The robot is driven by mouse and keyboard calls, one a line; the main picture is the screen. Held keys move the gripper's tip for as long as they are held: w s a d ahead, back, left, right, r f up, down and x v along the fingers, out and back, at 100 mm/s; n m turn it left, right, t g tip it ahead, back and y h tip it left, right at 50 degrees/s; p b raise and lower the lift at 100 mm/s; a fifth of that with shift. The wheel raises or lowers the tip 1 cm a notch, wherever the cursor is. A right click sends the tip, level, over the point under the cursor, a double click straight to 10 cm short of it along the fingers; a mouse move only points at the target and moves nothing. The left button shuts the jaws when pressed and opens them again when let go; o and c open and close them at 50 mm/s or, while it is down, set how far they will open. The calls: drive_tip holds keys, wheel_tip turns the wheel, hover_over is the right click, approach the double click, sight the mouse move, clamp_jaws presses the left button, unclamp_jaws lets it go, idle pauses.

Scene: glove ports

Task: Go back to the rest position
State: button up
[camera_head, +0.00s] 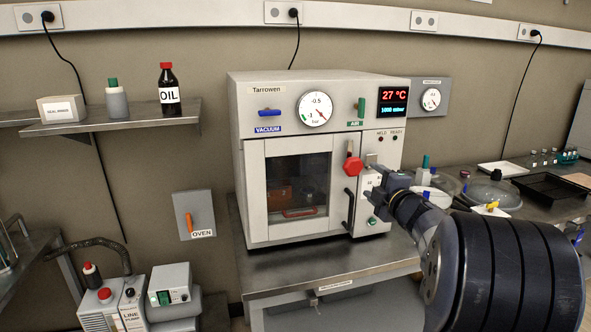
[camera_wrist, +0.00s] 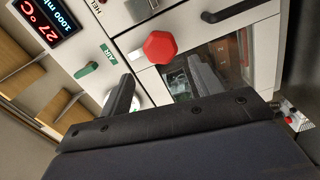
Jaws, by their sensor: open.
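My gripper (camera_head: 374,190) is in front of the right side of the Tarrowen vacuum oven (camera_head: 246,165), near its lower control panel. In the wrist view my gripper (camera_wrist: 162,86) has its two fingers spread apart with nothing between them. The oven door looks closed, with a red knob (camera_head: 353,166) at its upper right edge; this red knob (camera_wrist: 160,47) also shows just beyond the fingers in the wrist view. A black door handle (camera_head: 349,208) is close to the left of my gripper. Whether a fingertip touches the oven cannot be told.
The oven stands on a metal table (camera_head: 285,268). A shelf (camera_head: 150,119) with bottles is on the left wall. Pumps (camera_head: 110,308) stand low at left. The right bench holds glass dishes (camera_head: 492,192) and a black tray (camera_head: 550,187), partly behind my arm. The oven display (camera_head: 393,102) reads 27 °C.

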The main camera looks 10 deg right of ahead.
sight(356, 169)
drive_tip(key=w, duration=0.5)
drive_tip(key=w+p, duration=0.1)
drive_tip(key=w, duration=0.3)
drive_tip(key=shift+w+a, duration=0.2)
drive_tip(key=shift+w, duration=0.2)
drive_tip(key=shift+s+f, duration=0.1)
